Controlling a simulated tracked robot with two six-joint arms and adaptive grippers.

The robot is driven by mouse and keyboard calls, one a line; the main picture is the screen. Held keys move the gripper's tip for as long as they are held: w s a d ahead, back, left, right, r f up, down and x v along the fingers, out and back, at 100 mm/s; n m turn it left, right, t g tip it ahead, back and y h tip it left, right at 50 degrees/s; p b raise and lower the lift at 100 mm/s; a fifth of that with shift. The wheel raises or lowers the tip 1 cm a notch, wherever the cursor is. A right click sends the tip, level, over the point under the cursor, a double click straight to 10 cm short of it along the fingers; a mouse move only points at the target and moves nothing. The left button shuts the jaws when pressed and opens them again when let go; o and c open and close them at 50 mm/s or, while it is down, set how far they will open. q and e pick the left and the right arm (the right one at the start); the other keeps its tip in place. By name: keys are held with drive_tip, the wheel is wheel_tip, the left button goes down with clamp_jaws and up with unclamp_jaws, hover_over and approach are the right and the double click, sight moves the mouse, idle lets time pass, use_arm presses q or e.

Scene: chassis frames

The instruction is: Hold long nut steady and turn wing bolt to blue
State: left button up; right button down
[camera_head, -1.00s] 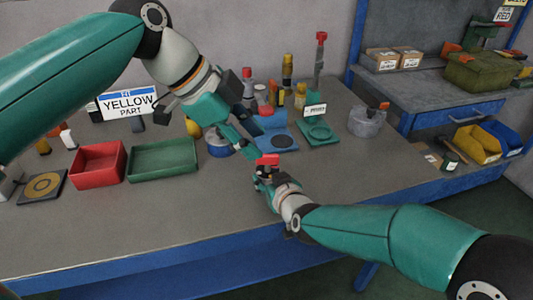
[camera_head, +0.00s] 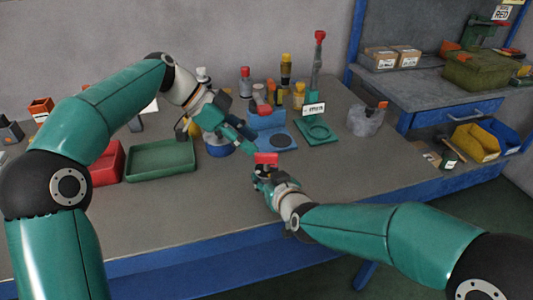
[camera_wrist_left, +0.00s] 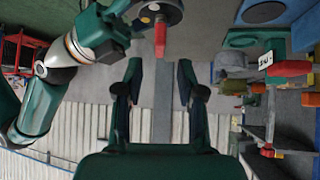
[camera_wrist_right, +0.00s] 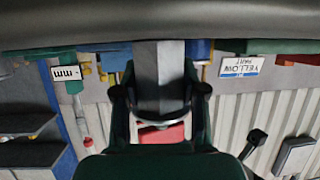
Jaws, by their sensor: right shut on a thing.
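The wing bolt (camera_head: 266,158) has a red wing and stands on top of the long nut, above my right gripper (camera_head: 262,172). My right gripper is shut on the grey long nut (camera_wrist_right: 160,80); the red wing bolt (camera_wrist_right: 160,135) also shows in the right wrist view. The head view mostly hides the nut. My left gripper (camera_head: 251,147) is beside the wing bolt. In the left wrist view my left gripper (camera_wrist_left: 161,65) has its fingers apart and empty, with the red wing (camera_wrist_left: 160,38) seen edge-on just beyond the fingertips.
A green tray (camera_head: 160,174) and a red tray (camera_head: 108,163) lie left of my left gripper. A blue fixture (camera_head: 270,122) and a green fixture (camera_head: 318,130) stand behind the grippers. The table's right front is clear.

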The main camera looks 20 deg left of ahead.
sight(266, 154)
use_arm(q)
drive_tip(key=x, duration=0.6)
drive_tip(key=shift+f, duration=0.1)
clamp_jaws()
